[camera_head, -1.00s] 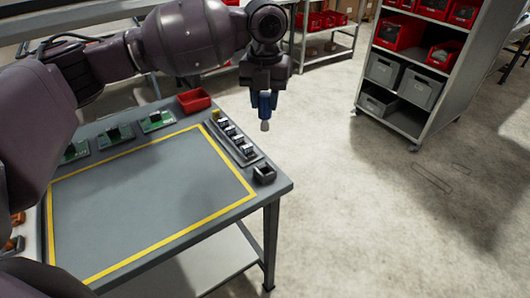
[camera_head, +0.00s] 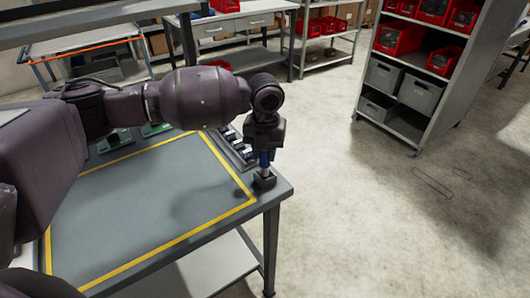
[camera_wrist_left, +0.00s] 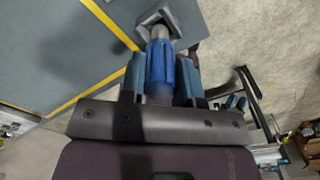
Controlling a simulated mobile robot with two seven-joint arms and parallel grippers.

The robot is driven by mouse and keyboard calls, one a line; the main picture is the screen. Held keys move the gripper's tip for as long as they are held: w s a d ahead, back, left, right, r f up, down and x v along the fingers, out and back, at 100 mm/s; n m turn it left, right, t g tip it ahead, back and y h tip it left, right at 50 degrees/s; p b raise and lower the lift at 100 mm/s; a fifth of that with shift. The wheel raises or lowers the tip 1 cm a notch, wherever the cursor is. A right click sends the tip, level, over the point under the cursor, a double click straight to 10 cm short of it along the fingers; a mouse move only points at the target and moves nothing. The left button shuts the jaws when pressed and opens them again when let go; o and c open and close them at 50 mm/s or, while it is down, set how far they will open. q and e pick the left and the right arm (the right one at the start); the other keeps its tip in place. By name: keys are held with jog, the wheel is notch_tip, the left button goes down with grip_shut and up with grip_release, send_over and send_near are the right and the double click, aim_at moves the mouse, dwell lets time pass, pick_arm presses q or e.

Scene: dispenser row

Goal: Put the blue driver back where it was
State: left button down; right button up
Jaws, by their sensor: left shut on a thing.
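The blue driver (camera_head: 264,158) hangs upright, tip down, at the near right corner of the table. My left gripper (camera_head: 264,149) is shut on its blue handle. A small dark square holder (camera_head: 265,183) stands on the table directly below it. The driver's pale tip is at the holder's opening; I cannot tell how far inside it is. In the left wrist view, the driver (camera_wrist_left: 160,63) is between my left gripper's fingers (camera_wrist_left: 160,80), and its tip overlaps the holder (camera_wrist_left: 176,20). My right gripper is not in view.
The grey table (camera_head: 150,205) has a yellow-outlined area, empty except for shadow. A dispenser row (camera_head: 237,147) stands just behind the holder, partly hidden by my arm. Green boards (camera_head: 115,140) and a red bin (camera_head: 217,65) are farther back. A shelf unit (camera_head: 430,75) stands right across open floor.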

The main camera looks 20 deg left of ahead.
pick_arm(q)
jog(key=shift+f, duration=0.2)
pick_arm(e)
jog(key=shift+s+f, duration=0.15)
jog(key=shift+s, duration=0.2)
pick_arm(q)
jog(key=shift+f, duration=0.1)
jog(key=shift+f, duration=0.3)
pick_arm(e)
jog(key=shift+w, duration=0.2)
pick_arm(q)
jog(key=shift+f, duration=0.2)
jog(key=c, duration=0.8)
grip_release()
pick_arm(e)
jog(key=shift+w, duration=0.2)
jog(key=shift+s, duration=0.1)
